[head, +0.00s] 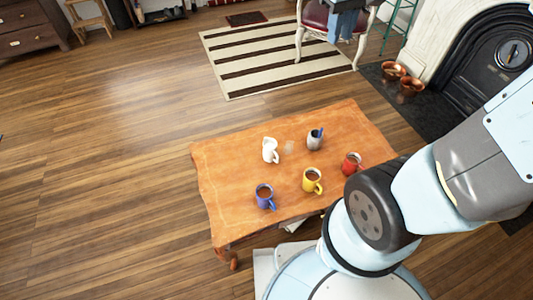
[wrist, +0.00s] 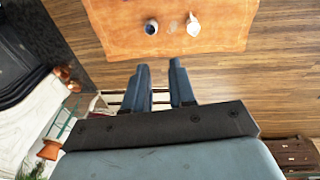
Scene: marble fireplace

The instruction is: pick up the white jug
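The white jug (head: 270,150) stands upright on the wooden table (head: 230,160), near its far left part. In the wrist view the jug (wrist: 192,26) is near the top, beyond my fingertips and a little to the right. My gripper (wrist: 159,65) is open, its two blue-grey fingers apart with nothing between them. In the head view my gripper (head: 345,36) appears at the top, beyond the table and well away from the jug. A grey mug with blue on it (head: 315,140) stands to the jug's right and also shows in the wrist view (wrist: 151,27).
A blue mug (head: 265,196), a yellow mug (head: 312,180) and a red mug (head: 351,163) share the table. A chair (head: 314,18) stands on the striped rug (head: 270,55). Copper pots (head: 410,87) sit by the fireplace (head: 480,60). The floor left of the table is clear.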

